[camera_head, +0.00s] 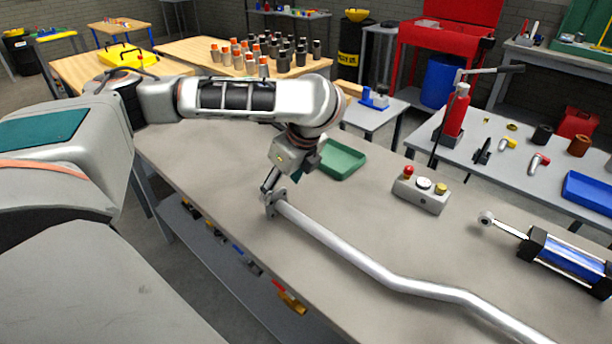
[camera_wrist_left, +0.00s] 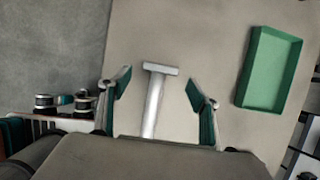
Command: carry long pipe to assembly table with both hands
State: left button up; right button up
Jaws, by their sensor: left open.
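The long pipe (camera_head: 345,252) is silver, with a flange at its far-left end and bends toward the lower right, where it leaves the head view. It lies on the grey tabletop (camera_head: 235,175). My left gripper (camera_head: 270,182) is just above the flanged end. In the left wrist view the pipe (camera_wrist_left: 153,108) lies between the two spread fingers of my left gripper (camera_wrist_left: 158,95), with a gap on each side. The flange points away from the palm. My right gripper is in neither view. I cannot tell which table is the assembly table.
On the same table are a green tray (camera_head: 342,160), a button box (camera_head: 420,193) and a blue cylinder (camera_head: 568,256). A wooden table (camera_head: 190,50) with several orange-and-black parts stands behind.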

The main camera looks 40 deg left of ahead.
pick_arm(q)
jog(key=v, duration=0.6)
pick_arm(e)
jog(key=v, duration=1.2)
pick_arm(q)
jog(key=shift+r, duration=0.1)
